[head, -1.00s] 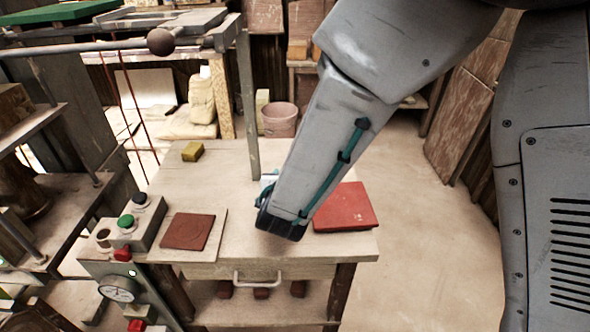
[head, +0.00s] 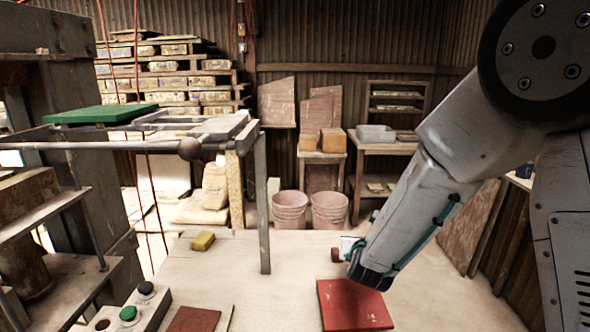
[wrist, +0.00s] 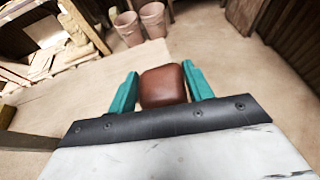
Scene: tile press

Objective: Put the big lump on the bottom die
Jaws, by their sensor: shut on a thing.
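My gripper (head: 347,249) is shut on a reddish-brown rounded lump (wrist: 162,87). In the wrist view the lump sits between the two teal fingers (wrist: 161,72). In the head view only a small brown part of the lump (head: 335,254) shows past the gripper's left side. The gripper is over the back of the table, by the far edge of a red slab. The press (head: 77,120) stands at the left with stacked plates and a round brown block. I cannot tell for sure which part is the bottom die.
A red slab (head: 352,306), a brown tile (head: 194,320) and a yellow block (head: 203,241) lie on the table (head: 265,290). A button box (head: 135,308) is at front left. Two buckets (head: 290,210) stand behind.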

